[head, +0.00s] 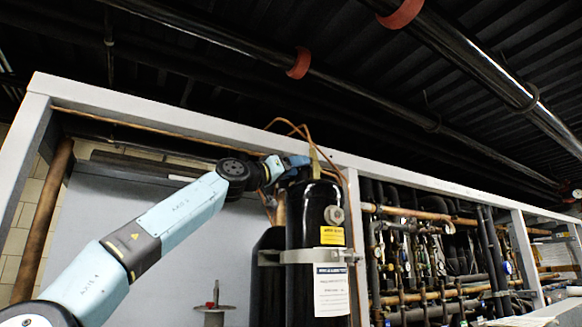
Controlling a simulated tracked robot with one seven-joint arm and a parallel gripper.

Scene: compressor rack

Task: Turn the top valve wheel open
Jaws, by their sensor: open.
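My arm reaches from the lower left up to the top of a tall black tank (307,228) in the head view. My gripper (297,163) is open at the end of the arm, small in the picture, just above and left of the tank's top. A darker blue patch shows at the gripper, and I cannot tell whether it is part of the gripper or of a valve wheel. No valve wheel shows clearly there, so I cannot tell whether the gripper touches one. A brass-coloured stem (314,158) stands upright at the tank's top, just right of the gripper.
A metal bracket (300,257) bands the tank. Dense pipework (430,260) fills the rack at right.

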